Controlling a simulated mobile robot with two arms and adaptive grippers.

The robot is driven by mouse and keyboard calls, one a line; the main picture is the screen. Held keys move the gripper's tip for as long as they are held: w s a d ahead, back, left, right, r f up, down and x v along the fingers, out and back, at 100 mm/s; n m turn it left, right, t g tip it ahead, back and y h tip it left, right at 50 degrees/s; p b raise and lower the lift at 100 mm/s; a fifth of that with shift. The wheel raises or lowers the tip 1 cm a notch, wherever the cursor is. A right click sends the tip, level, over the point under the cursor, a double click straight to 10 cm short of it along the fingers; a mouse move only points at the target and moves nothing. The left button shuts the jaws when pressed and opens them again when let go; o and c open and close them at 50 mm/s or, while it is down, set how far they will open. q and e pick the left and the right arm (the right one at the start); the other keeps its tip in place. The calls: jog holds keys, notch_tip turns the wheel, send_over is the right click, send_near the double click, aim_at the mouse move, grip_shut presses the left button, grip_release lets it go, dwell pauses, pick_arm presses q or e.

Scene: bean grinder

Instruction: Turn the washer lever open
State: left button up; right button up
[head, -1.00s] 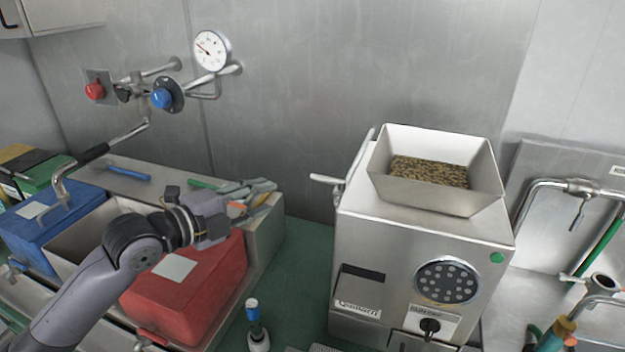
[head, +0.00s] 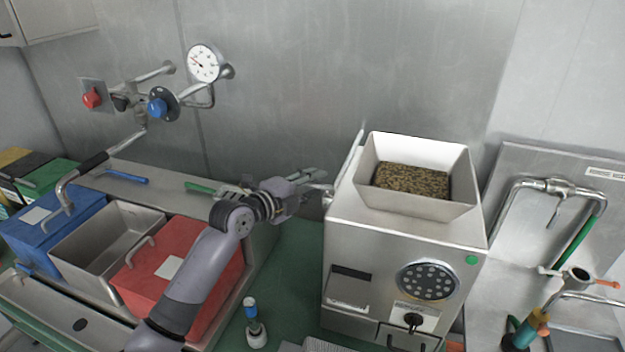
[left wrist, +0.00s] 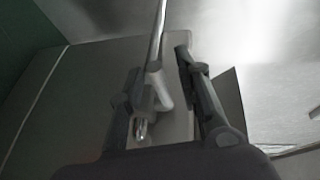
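The grinder (head: 395,265) is a steel box with an open hopper of beans (head: 412,181) on top. A metal lever (head: 346,163) stands at its left side; it also shows in the left wrist view as a thin rod with a short stub (left wrist: 154,86). No label shows whether this is the washer lever. My left gripper (head: 322,184) is at this side of the grinder and hides the lever's lower part. In the left wrist view its fingers (left wrist: 157,62) are apart, one on each side of the stub, with visible gaps. My right gripper is out of view.
A red box (head: 200,255), a steel bin (head: 110,240) and a blue box (head: 50,225) stand at left. Wall valves and a gauge (head: 204,62) are behind. A sink area with a pipe (head: 545,185) and small tap lever (head: 552,272) lies right of the grinder.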

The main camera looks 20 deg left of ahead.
pick_arm(q)
jog(key=shift+w, duration=0.25)
jog(key=shift+s, duration=0.1)
jog(key=shift+c, duration=0.5)
grip_shut()
jog(key=shift+d+f, duration=0.1)
